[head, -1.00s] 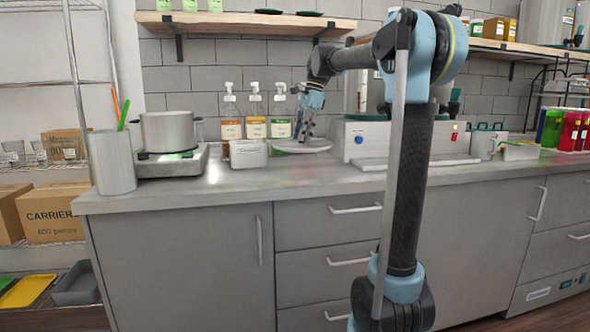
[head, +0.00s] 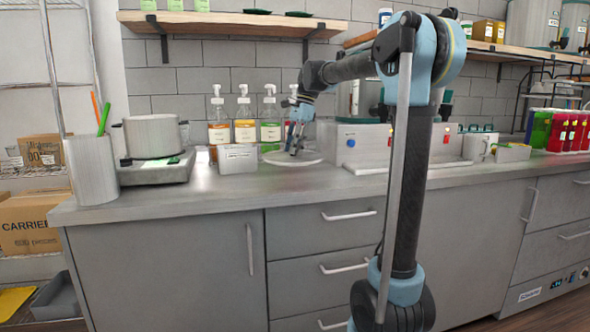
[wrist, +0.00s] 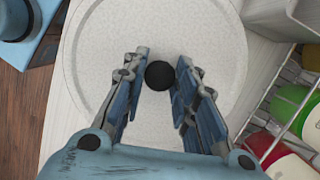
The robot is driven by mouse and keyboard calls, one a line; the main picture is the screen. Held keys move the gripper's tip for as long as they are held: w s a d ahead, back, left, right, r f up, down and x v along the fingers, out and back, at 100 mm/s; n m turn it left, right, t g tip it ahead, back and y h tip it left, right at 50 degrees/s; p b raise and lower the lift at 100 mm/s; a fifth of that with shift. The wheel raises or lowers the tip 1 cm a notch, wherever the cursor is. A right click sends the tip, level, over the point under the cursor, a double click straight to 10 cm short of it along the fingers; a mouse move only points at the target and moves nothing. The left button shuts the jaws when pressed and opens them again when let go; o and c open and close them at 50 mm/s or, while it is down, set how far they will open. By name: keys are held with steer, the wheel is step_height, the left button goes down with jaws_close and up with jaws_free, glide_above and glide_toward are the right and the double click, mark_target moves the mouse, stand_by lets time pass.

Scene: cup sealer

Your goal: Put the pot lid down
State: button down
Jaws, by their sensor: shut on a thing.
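The pot lid (head: 302,160) is a pale grey disc low at the counter, right of a small white box. In the wrist view the lid (wrist: 160,25) fills the middle, with a round black knob (wrist: 159,75) at its centre. My gripper (head: 294,153) points down over the lid. In the wrist view my gripper (wrist: 161,62) has its two fingers on either side of the knob, shut on it. Whether the lid's underside touches the counter cannot be told. The grey pot (head: 152,136) stands without a lid on a hot plate (head: 157,168) at the left.
The white box (head: 238,159) is close left of the lid, with pump bottles (head: 245,125) behind. A grey machine with coloured knobs (head: 361,147) stands close to the right. A utensil cup (head: 91,170) is at the counter's left end. The counter's front strip (head: 215,188) is clear.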

steer(key=shift+f, duration=3.15)
steer(key=c, duration=1.3)
jaws_free()
steer(key=shift+f, duration=0.1)
steer(key=v, duration=1.2)
